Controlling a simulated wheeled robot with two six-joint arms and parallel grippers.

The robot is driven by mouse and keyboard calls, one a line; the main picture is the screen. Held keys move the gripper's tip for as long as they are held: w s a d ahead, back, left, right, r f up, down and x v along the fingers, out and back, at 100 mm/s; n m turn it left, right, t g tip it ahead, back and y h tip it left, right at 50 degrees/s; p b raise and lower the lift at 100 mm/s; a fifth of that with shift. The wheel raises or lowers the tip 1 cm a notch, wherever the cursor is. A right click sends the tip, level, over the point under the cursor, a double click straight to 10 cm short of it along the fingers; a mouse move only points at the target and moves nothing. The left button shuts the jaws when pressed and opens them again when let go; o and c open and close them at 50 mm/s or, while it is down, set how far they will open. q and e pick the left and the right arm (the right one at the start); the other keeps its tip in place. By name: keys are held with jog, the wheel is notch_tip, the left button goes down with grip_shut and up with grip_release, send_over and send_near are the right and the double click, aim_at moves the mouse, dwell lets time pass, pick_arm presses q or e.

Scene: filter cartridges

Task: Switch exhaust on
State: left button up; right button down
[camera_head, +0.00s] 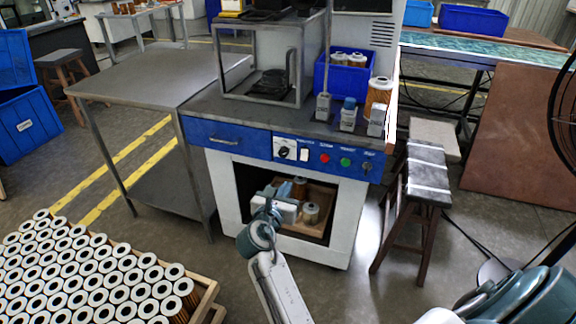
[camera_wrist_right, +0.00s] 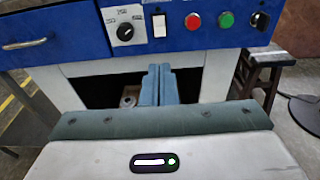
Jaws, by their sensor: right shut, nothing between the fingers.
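The blue control panel (camera_head: 227,140) runs across the front of the workbench. It carries a rotary selector knob (camera_head: 285,152), a white rocker switch (camera_head: 305,155), a red button (camera_head: 325,158), a green button (camera_head: 345,162) and a dark round control (camera_head: 367,166). The labels are too small to read, so I cannot tell which one is the exhaust. The right wrist view shows the rocker switch (camera_wrist_right: 158,25) and the knob (camera_wrist_right: 124,32) closely. My right gripper (camera_wrist_right: 160,84) is shut and empty, below the rocker switch and apart from it. My left gripper is not in view.
Under the panel, an open cabinet holds a wooden tray (camera_head: 318,227) with cartridges. A crate of white-ended cartridges (camera_head: 205,300) fills the lower left. A stool (camera_head: 427,175) stands right of the bench, and a metal table (camera_head: 150,78) left. Floor before the cabinet is partly free.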

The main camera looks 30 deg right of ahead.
aim_at(304, 159)
dwell(0.3)
